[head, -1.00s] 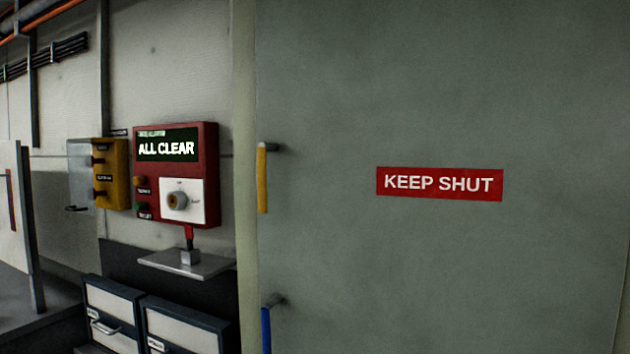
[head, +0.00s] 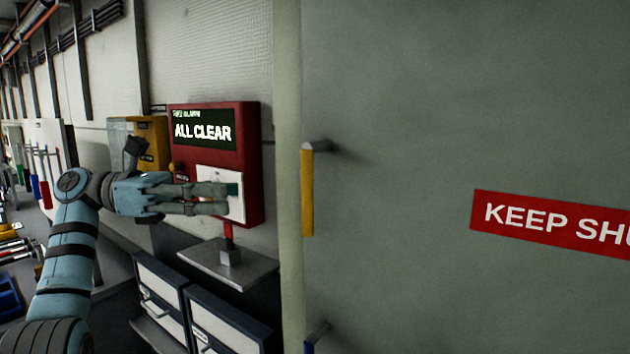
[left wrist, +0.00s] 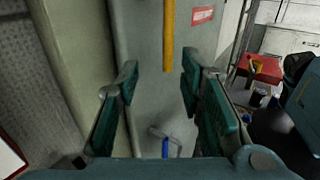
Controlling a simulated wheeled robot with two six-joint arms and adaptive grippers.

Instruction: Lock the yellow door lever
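The yellow door lever (head: 307,192) hangs vertically from its dark pivot near the left edge of the grey door (head: 420,110). My left gripper (head: 229,198) is left of the lever in the head view, in front of the red alarm panel, and apart from the lever. In the left wrist view its fingers (left wrist: 160,74) are spread and empty. The lower part of the yellow lever (left wrist: 169,35) shows there, beyond and above the gap between the fingertips. My right gripper is in neither view.
A blue lever (left wrist: 166,147) is lower on the door. The red alarm panel (head: 250,160) reads "ALL CLEAR" and stands over a small metal shelf (head: 250,272). A yellow box (head: 152,128) is to its left.

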